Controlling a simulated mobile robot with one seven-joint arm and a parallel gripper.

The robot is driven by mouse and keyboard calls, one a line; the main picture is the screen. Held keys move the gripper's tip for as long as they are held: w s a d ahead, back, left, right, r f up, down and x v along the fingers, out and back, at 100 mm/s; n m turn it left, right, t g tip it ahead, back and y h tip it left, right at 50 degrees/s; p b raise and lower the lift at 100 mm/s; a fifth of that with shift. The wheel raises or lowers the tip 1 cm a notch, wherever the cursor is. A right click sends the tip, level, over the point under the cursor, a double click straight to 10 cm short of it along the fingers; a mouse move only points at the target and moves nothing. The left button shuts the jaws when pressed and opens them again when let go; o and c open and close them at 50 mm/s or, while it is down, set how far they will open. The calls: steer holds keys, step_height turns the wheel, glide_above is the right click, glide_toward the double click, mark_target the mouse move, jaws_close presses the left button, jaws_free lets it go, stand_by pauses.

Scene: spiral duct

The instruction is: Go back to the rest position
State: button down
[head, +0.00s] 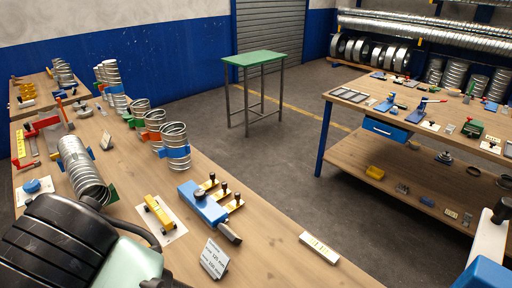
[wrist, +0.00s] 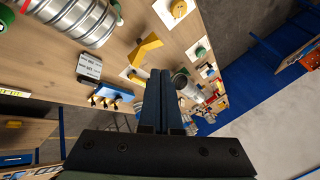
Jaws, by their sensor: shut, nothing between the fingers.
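My gripper (wrist: 160,76) shows in the wrist view, with its two dark fingers together and nothing between them. Beyond the fingertips are a wooden bench top and small tools, seen at a steep tilt. A yellow tool (wrist: 144,49) lies just left of the fingertips in that view. I cannot tell how far the fingers are from the bench. In the head view, dark and pale green parts that look like my arm fill the lower left corner and hide part of the bench; the fingers cannot be made out there.
The near bench (head: 265,249) carries a silver spiral duct (head: 82,168), a blue tool (head: 203,205), a yellow tool (head: 157,213) and a printed sign (head: 214,258). A green-topped table (head: 254,58) stands on open floor (head: 270,145). Another workbench (head: 345,121) is at the right.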

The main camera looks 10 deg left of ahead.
steer(key=w+a+r+n+t+y, duration=0.1)
steer(key=w+a+r+t+y, duration=0.15)
steer(key=r, duration=0.35)
steer(key=w+a+r+n+t+y, duration=0.1)
steer(key=w+r+t+y, duration=0.15)
steer(key=r, duration=0.45)
steer(key=w+d+r+n+t+y, duration=0.1)
steer(key=d+r+t+y, duration=0.1)
steer(key=r, duration=0.4)
steer(key=w+d+r+t+y, duration=0.1)
steer(key=d+r+t, duration=0.15)
steer(key=r, duration=0.25)
steer(key=d+r+m+t+h, duration=0.1)
steer(key=d+r+t+h, duration=0.2)
steer(key=d, duration=0.5)
steer(key=d+r+m+t+h+b, duration=0.1)
steer(key=d+r+m+t+h, duration=0.1)
steer(key=d+r+t+h, duration=0.2)
steer(key=d+r+m+t+h, duration=0.1)
steer(key=d+r+t+h, duration=0.3)
steer(key=d+t+h, duration=0.3)
steer(key=s+d, duration=0.1)
steer(key=d, duration=0.4)
steer(key=shift+d+t, duration=0.35)
steer(key=shift+a, duration=0.1)
